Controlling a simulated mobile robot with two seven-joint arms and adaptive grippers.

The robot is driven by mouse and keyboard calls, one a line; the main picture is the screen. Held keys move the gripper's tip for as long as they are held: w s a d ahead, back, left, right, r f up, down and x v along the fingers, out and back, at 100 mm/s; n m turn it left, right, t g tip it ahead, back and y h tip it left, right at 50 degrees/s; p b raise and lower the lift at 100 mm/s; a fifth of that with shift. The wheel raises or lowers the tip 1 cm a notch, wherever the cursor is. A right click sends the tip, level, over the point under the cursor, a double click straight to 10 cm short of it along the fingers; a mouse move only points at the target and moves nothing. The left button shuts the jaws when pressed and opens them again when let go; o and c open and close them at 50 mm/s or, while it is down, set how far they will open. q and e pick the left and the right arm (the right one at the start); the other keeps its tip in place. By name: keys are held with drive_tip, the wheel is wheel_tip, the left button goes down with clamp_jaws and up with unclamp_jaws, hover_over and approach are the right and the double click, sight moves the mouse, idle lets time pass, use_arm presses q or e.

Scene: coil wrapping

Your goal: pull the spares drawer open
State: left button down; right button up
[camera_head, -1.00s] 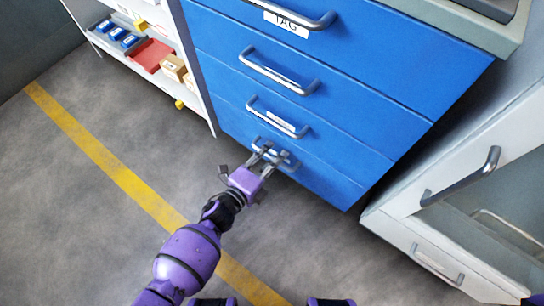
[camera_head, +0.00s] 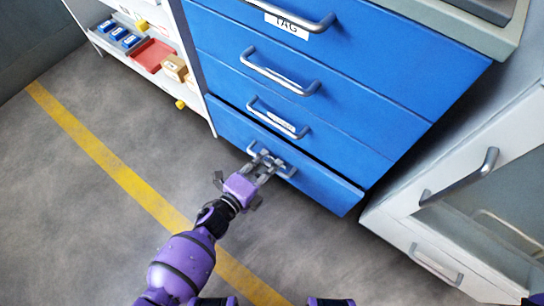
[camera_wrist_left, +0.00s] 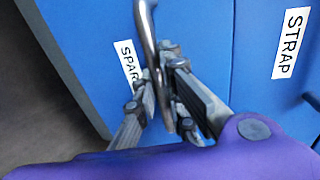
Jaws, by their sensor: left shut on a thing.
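The spares drawer (camera_head: 322,188) is the lowest blue drawer of the cabinet. It stands slightly out, with a dark gap along its top edge. My left gripper (camera_head: 264,162) is shut on its metal handle (camera_head: 289,173). In the left wrist view the handle (camera_wrist_left: 148,22) runs between the fingers (camera_wrist_left: 163,98), beside a label (camera_wrist_left: 130,62) reading "SPAR", the rest hidden by the gripper. My right gripper is out of view.
Closed blue drawers (camera_head: 330,107) with metal handles are above. A white cabinet (camera_head: 480,180) stands close on the right, a shelf with bins (camera_head: 152,55) on the left. The grey floor (camera_head: 80,220) with a yellow line is clear in front.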

use_arm(q)
drive_tip(key=f+p+v, duration=0.1)
drive_tip(key=f+v, duration=0.1)
drive_tip(key=v, duration=1.2)
drive_tip(key=a+f+v, duration=0.1)
drive_tip(key=f+v, duration=0.2)
drive_tip(key=v, duration=1.1)
drive_tip(key=shift+s+f+p, duration=0.15)
drive_tip(key=shift+s+p, duration=0.2)
drive_tip(key=shift+s, duration=0.3)
drive_tip(key=shift+a, duration=0.15)
drive_tip(key=c, duration=1.8)
unclamp_jaws()
drive_tip(key=shift+s, duration=0.15)
drive_tip(key=v, duration=1.1)
drive_tip(key=shift+s+a, duration=0.25)
drive_tip(key=shift+a, duration=0.05)
